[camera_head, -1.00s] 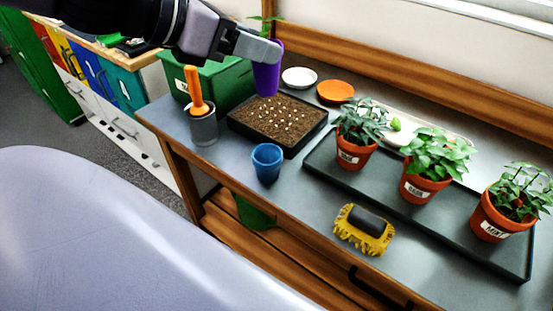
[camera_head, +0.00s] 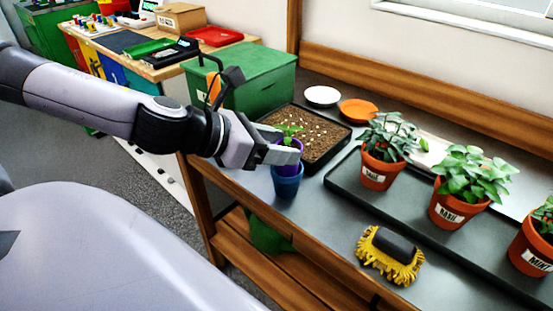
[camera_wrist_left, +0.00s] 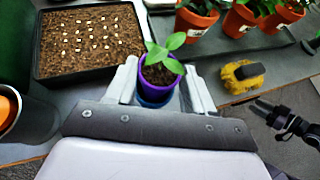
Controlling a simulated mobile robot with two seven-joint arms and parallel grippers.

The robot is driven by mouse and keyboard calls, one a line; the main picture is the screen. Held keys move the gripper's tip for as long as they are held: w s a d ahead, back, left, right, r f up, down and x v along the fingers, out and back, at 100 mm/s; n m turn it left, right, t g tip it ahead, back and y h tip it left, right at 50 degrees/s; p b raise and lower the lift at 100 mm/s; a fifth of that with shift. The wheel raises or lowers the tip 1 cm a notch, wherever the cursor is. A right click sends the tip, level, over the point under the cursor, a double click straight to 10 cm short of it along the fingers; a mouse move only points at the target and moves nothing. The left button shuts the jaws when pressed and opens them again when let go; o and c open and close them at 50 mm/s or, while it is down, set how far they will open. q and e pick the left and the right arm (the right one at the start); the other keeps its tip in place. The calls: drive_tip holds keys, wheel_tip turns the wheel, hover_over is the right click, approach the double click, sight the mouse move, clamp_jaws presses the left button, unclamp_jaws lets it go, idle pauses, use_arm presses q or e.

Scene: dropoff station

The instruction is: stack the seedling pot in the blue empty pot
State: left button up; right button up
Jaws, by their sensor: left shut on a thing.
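The seedling pot (camera_head: 288,169) is purple with a green seedling, and it is upright between the fingers of my left gripper (camera_head: 284,153). The gripper is shut on it. The blue pot (camera_head: 287,187) stands on the grey table directly below. The lower part of the purple pot appears to be inside the blue pot's rim; whether it rests on the bottom is hidden. In the left wrist view the purple pot (camera_wrist_left: 160,76) covers most of the blue pot (camera_wrist_left: 153,101), whose rim shows at the near side.
A black seed tray (camera_head: 318,168) lies just behind the pots. An orange-handled tool (camera_head: 213,86) stands to the left, partly behind my arm. A yellow brush (camera_head: 390,256) lies right of the blue pot. Potted herbs (camera_head: 381,166) stand on a long dark tray (camera_head: 400,208).

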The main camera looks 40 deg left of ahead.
use_arm(q)
drive_tip(key=shift+f, duration=0.9)
drive_tip(key=shift+f+b, duration=0.35)
drive_tip(key=shift+f+b, duration=0.35)
drive_tip(key=o, duration=1.1)
drive_tip(key=shift+c, duration=0.2)
